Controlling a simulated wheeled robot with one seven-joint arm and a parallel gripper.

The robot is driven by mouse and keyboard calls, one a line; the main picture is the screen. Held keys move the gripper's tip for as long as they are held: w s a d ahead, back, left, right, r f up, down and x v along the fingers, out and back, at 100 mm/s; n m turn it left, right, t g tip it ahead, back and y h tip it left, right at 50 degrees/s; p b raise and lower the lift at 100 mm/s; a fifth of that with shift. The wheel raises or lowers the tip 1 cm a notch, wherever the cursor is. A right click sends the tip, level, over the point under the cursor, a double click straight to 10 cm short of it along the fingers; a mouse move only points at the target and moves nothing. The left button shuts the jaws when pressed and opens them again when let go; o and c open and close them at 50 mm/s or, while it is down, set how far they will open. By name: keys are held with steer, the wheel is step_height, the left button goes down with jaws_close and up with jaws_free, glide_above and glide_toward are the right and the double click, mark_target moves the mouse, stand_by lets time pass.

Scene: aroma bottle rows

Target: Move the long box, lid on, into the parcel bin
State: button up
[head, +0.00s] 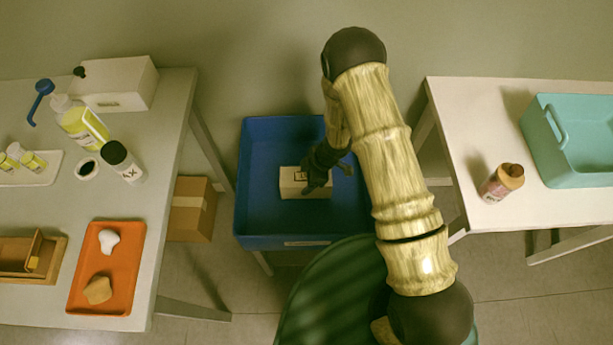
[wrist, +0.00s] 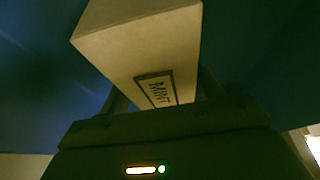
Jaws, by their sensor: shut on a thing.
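The long box (head: 293,181) is cream-white with a framed label. In the wrist view the box (wrist: 140,40) fills the upper middle and its label reads "MINT". My gripper (head: 318,174) is shut on the box, with its fingers at the box's sides. The parcel bin (head: 262,222) is a blue open bin between the two tables. In the head view the box and gripper are within the bin's outline. I cannot tell whether the box touches the bin floor. Whether its lid is fully seated is unclear.
The left table (head: 165,150) holds bottles, a white box (head: 118,85) and an orange tray (head: 77,268). The right table (head: 470,120) holds a brown bottle (head: 502,183) and a teal crate (head: 556,175). A cardboard box (head: 190,212) stands left of the bin.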

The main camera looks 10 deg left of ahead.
steer(key=shift+f, duration=0.2)
steer(key=o, duration=1.1)
steer(key=shift+r, duration=0.1)
steer(key=shift+r+p, duration=4.5)
steer(key=shift+p, duration=0.1)
